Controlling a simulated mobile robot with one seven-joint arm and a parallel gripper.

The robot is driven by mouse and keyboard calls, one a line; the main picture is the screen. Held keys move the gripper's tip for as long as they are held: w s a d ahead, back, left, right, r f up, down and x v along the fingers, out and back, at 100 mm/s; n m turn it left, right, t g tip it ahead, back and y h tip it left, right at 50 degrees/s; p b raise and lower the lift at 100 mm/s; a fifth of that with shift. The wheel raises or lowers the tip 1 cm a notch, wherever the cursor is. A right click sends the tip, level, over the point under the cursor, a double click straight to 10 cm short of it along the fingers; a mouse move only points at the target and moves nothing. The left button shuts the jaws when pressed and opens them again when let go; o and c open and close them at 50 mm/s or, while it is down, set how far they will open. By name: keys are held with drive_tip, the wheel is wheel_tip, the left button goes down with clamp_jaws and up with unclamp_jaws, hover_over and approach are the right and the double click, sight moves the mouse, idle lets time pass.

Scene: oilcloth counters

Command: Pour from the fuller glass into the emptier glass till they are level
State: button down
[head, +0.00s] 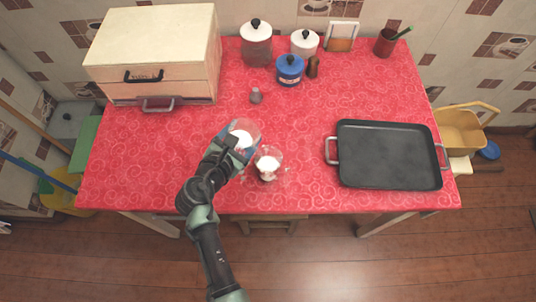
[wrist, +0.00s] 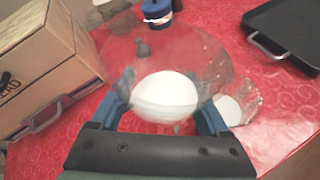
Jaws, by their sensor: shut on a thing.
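My gripper (wrist: 172,105) is shut on a clear glass (wrist: 165,55) holding white liquid. In the head view this held glass (head: 246,131) is at the end of my arm, left of the other glass. I cannot tell from these frames how far it is tilted. The other glass (head: 269,163) stands on the red cloth just to the right and nearer the front edge. It also holds white liquid, and in the wrist view it shows at the right (wrist: 238,105), partly behind the held glass. The two liquid heights are hard to compare.
A dark tray (head: 388,155) with handles lies to the right. A wooden bread box (head: 152,55) stands at the back left. Jars (head: 256,45), a blue pot (head: 290,70) and a small grey shaker (head: 256,96) are behind the glasses. The cloth between glasses and tray is clear.

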drive_tip(key=shift+w+a+f+n+h, duration=0.2)
drive_tip(key=shift+a+f+n+h, duration=0.15)
drive_tip(key=shift+a+n, duration=0.25)
drive_tip(key=shift+n+h, duration=0.7)
drive_tip(key=shift+h, duration=0.05)
drive_tip(key=f+b, duration=0.4)
drive_tip(key=f, duration=0.1)
drive_tip(key=a+f+b, duration=0.1)
drive_tip(key=f+b, duration=0.1)
drive_tip(key=b, duration=0.1)
drive_tip(key=shift+w+f, duration=0.15)
drive_tip(key=shift+f, duration=0.2)
